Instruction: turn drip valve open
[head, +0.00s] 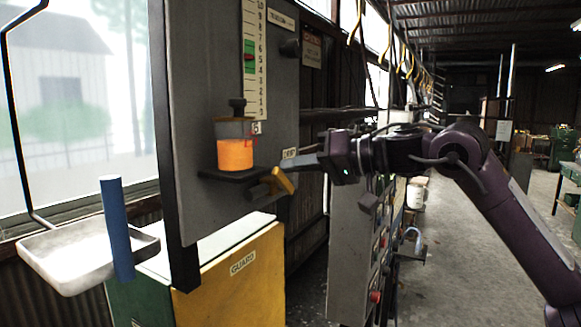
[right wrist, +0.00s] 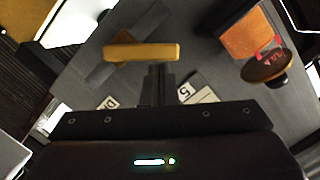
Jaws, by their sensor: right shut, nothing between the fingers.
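The drip valve has a yellow lever handle (head: 283,180) on a dark stub at the lower right of the grey panel (head: 200,120). In the right wrist view the handle (right wrist: 142,52) lies crosswise just beyond my fingertips. A cup of orange liquid (head: 235,150) sits on a small dark shelf left of the valve; it also shows in the right wrist view (right wrist: 250,40). My right gripper (head: 300,163) points left at the panel. Its fingers are shut and empty, close to the handle; I cannot tell whether they touch it. My left gripper is out of view.
A scale strip (head: 254,60) runs up the panel above the cup. A white tray (head: 60,262) and a blue post (head: 117,228) stand at the lower left. A yellow guard box (head: 245,275) is below the panel. A switch box (head: 355,240) stands below my right arm.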

